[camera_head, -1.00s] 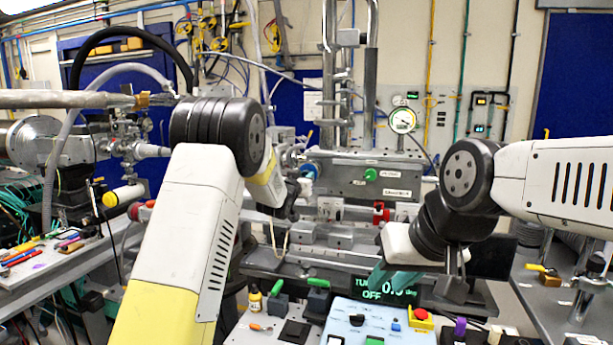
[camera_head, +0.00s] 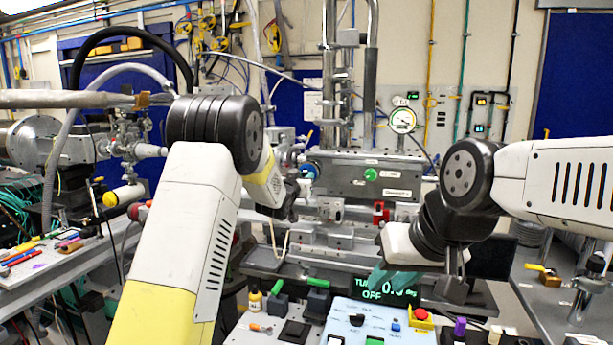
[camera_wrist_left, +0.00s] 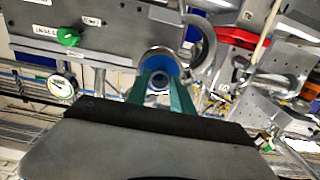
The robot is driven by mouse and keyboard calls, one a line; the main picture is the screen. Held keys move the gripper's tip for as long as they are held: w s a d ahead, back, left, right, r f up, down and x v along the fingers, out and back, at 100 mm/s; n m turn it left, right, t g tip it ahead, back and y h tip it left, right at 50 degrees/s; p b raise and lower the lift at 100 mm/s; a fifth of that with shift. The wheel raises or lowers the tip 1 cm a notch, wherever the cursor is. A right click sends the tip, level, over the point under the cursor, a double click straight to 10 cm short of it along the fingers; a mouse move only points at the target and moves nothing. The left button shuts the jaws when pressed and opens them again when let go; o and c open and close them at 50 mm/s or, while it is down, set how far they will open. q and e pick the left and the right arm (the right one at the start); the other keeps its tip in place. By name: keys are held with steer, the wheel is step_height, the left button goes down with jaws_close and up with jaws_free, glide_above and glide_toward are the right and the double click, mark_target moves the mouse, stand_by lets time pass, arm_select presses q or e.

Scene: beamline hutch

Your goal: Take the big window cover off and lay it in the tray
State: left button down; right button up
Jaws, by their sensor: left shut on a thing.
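The big window cover looks like a blue round cap (camera_head: 309,169) at the left end of the grey metal box in the head view. In the left wrist view the blue cover (camera_wrist_left: 158,60) sits between the teal fingers of my left gripper (camera_wrist_left: 162,86), which is shut on it. The cover is at the round port, and I cannot tell whether it is still seated. In the head view the left fingertips are hidden behind my arm. My right gripper (camera_head: 392,281), with teal fingers, hangs over the bench front; its opening is unclear.
The grey box (camera_head: 365,178) with a green knob stands behind the bench. A control panel (camera_head: 375,318) with a red button is in front, beside a lit display (camera_head: 385,289).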

arm_select(q)
steer(key=shift+v, duration=0.85)
steer(key=shift+v, duration=2.4)
